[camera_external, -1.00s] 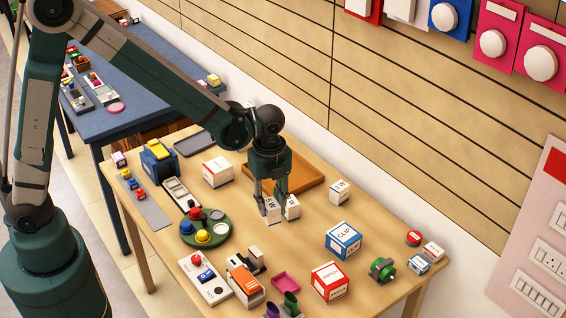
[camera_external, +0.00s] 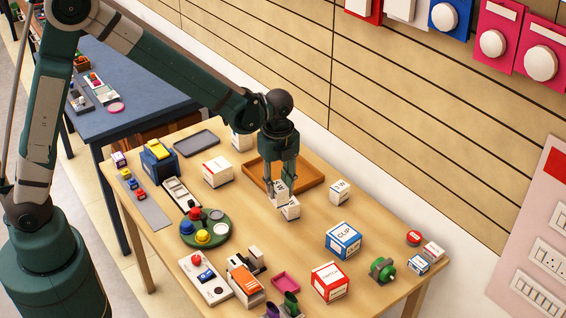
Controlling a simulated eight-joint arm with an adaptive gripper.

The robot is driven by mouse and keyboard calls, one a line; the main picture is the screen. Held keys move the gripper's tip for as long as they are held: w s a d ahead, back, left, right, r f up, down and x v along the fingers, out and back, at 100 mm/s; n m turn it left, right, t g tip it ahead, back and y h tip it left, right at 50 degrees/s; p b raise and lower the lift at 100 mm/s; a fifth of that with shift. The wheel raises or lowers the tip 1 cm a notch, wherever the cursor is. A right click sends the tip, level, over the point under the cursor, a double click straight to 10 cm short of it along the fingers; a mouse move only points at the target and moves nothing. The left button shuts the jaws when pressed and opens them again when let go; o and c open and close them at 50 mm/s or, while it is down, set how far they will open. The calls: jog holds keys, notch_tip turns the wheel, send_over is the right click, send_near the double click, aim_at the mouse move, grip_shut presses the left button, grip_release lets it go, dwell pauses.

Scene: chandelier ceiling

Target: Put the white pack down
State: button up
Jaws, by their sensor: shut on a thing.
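My gripper (camera_external: 280,188) is shut on a small white pack (camera_external: 279,199) and points down over the middle of the table. The held pack appears raised, in front of the wooden tray (camera_external: 318,180). Another small white pack (camera_external: 291,210) stands just below and right of it in the picture. The two overlap in this view, and I cannot tell whether they touch. The fingers cover part of the held pack.
A white box (camera_external: 340,192) stands right of the tray, and a white-and-red box (camera_external: 217,172) stands left. The blue CLIP box (camera_external: 343,240), red box (camera_external: 330,282) and green round tray (camera_external: 206,230) are nearer. Bare tabletop (camera_external: 265,235) lies in front of the packs.

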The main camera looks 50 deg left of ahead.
jog(key=w+a+n, duration=0.1)
jog(key=w+a, duration=1.4)
jog(key=a, duration=0.4)
jog(key=shift+w+a+r+n+p, duration=0.25)
jog(key=shift+w+n+p, duration=0.05)
jog(key=shift+w+p, duration=0.1)
notch_tip(320, 180, down, 6)
jog(key=shift+f, duration=0.15)
jog(key=shift+f+b, duration=0.35)
jog(key=shift+f, duration=1.5)
jog(key=shift+f, duration=0.2)
